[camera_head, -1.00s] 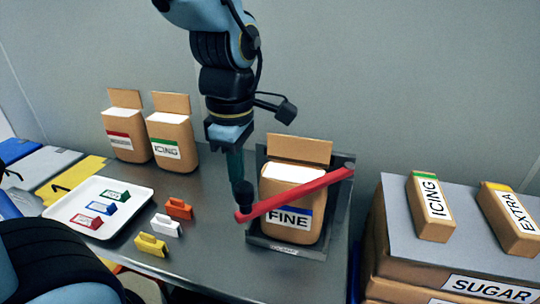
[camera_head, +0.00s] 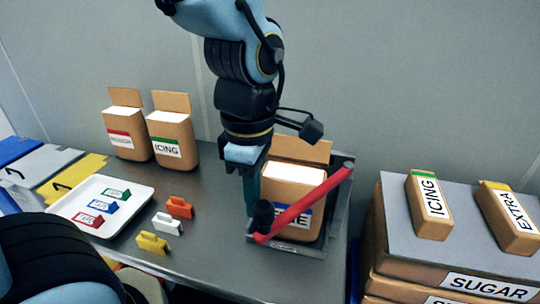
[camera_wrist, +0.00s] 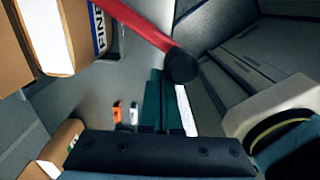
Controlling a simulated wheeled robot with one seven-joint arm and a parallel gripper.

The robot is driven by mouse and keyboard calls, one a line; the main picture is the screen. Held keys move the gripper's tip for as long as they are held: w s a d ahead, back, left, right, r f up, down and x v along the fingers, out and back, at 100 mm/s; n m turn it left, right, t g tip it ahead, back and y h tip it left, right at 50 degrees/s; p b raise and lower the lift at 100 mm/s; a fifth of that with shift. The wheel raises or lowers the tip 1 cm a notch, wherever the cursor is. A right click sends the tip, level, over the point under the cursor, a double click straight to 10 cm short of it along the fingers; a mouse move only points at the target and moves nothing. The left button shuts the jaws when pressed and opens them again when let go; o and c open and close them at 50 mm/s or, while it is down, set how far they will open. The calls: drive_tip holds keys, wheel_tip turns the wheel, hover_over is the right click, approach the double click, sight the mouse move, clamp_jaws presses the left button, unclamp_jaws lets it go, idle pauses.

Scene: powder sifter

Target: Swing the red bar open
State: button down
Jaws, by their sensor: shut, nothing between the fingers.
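The red bar (camera_head: 305,203) runs slantwise across the front of the FINE box (camera_head: 292,178), from its upper right end at the dark stand to its lower left end with a black knob (camera_head: 264,214). My gripper (camera_head: 251,203) is shut and empty, with its green fingers just left of the knob. In the wrist view the red bar (camera_wrist: 138,24) and its knob (camera_wrist: 181,66) show just beyond the shut fingers (camera_wrist: 164,100). I cannot tell whether the fingers touch the knob. The bar hides part of the FINE label.
Two boxes (camera_head: 172,139) stand at the back left. A white tray (camera_head: 68,212) with several coloured clips lies left, and orange, white and yellow clips (camera_head: 167,223) lie on the table beside it. Stacked sugar boxes (camera_head: 440,285) stand at the right.

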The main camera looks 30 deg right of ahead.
drive_tip(key=shift+s+d, duration=0.1)
drive_tip(key=shift+s, duration=0.9)
drive_tip(key=s+d, duration=0.2)
drive_tip(key=s, duration=0.4)
drive_tip(key=shift+s+d+b, duration=0.3)
drive_tip(key=shift+d+b, duration=0.05)
drive_tip(key=s+d+b, duration=0.2)
drive_tip(key=s+d, duration=0.2)
drive_tip(key=s, duration=0.1)
drive_tip(key=shift+s+d, duration=0.2)
drive_tip(key=shift+s, duration=0.05)
drive_tip(key=shift+r, duration=0.15)
idle(0.4)
wheel_tip(320, 180, up, 9)
drive_tip(key=p, duration=0.6)
drive_tip(key=shift+w+a, duration=0.45)
drive_tip(key=shift+w+f, duration=0.1)
drive_tip(key=shift+f, duration=0.1)
idle(0.4)
